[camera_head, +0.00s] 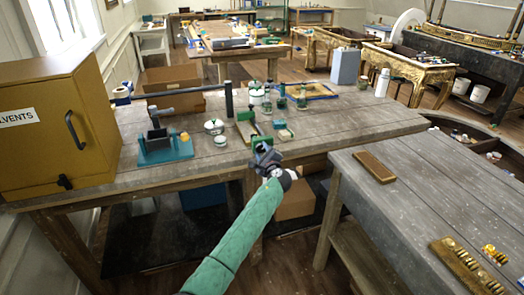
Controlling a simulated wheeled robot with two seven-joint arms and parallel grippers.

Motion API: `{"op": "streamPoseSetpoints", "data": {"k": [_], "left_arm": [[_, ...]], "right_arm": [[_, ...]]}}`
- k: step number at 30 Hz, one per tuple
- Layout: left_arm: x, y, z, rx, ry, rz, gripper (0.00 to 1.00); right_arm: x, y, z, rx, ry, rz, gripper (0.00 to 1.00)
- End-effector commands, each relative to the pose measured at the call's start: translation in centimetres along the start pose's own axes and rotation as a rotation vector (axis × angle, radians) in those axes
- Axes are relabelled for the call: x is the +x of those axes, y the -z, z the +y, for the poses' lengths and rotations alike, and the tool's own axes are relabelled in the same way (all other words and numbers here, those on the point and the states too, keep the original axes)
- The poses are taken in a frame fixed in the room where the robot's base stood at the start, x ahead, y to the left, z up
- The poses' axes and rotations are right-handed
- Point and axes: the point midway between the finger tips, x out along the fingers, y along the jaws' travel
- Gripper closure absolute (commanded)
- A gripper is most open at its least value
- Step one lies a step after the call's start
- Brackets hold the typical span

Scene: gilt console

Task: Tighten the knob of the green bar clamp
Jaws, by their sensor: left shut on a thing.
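The green bar clamp (246,117) lies near the front edge of the wooden workbench. Its far green jaw, a wooden piece and its near green jaw show in a line running toward me. My left gripper (264,155) is at the clamp's near end, at the bench's front edge, shut on the knob. The fingers and wrist hide the knob, so how far it is turned cannot be seen. My right gripper is not in view.
The workbench (350,120) holds a teal vise (165,148) left of the clamp, a round white tin (214,126), and several jars behind. A yellow solvents cabinet (60,125) stands at left. A nearer table (430,180) at right carries a brown block (374,167).

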Motion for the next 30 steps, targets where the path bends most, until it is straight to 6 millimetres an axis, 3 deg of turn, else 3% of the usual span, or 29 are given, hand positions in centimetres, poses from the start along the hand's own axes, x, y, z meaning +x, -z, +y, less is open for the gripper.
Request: {"op": "streamPoseSetpoints", "data": {"k": [14,15,18,30], "left_arm": [[-0.25,0.49,0.4,0.015,-0.004,0.006,0.86],[-0.25,0.49,0.41,0.015,-0.004,0.006,0.58],[-0.2,0.39,0.34,0.014,-0.003,0.005,0.41],[-0.95,0.34,0.31,0.011,-0.001,0.003,0.41]], "right_arm": [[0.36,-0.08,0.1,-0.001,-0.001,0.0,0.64],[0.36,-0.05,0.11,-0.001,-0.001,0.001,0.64],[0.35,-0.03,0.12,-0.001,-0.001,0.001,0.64],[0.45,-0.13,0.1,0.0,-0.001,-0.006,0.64]]}}
